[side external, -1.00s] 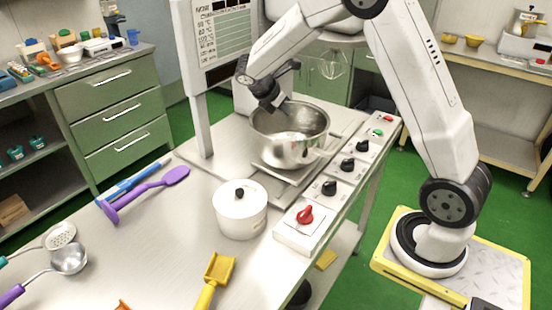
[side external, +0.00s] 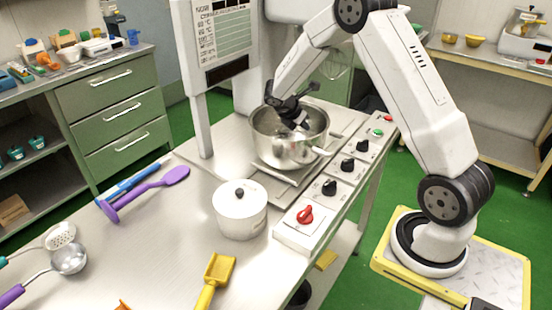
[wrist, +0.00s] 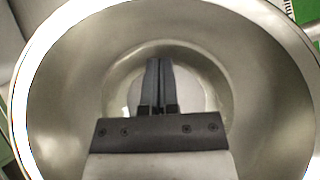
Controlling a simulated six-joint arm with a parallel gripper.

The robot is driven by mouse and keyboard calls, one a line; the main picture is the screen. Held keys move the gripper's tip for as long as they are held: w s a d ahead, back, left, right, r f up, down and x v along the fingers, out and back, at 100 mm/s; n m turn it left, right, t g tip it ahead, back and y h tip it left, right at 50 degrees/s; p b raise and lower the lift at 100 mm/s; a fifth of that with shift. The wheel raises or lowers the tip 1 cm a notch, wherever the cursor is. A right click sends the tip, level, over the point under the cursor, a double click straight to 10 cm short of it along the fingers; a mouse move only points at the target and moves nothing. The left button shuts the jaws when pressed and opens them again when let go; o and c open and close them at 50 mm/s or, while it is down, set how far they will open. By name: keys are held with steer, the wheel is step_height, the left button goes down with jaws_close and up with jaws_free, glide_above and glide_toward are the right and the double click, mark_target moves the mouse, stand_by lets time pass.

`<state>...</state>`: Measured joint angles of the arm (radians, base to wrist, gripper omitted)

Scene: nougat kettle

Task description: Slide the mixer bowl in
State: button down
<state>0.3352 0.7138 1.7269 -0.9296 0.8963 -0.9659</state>
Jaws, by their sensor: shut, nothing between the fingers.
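The mixer bowl (side external: 278,148) is a shiny steel bowl with a handle at its right side. It stands upright on a metal plate (side external: 262,176) at the table's far part, in front of the mixer. My gripper (side external: 300,124) points down into the bowl's mouth in the side view. In the wrist view, my gripper (wrist: 160,65) has its two fingers together and empty, with the bowl's inside (wrist: 255,95) all around it. The bowl's floor looks pale. I cannot tell whether the fingertips touch the bowl.
A white lidded pot (side external: 240,212) stands nearer on the table. Knobs and a red switch (side external: 305,214) line the table's right edge. A white post and chart (side external: 222,45) stand left of the bowl. A purple spatula (side external: 150,188) and yellow scoop (side external: 216,275) lie on the table.

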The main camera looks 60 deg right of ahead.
steer(key=shift+s+d+f, duration=0.15)
steer(key=shift+d, duration=0.4)
steer(key=shift+s+d+f, duration=0.1)
steer(key=shift+s+d, duration=0.05)
steer(key=shift+d, duration=0.4)
steer(key=d, duration=1.3)
steer(key=shift+d, duration=0.2)
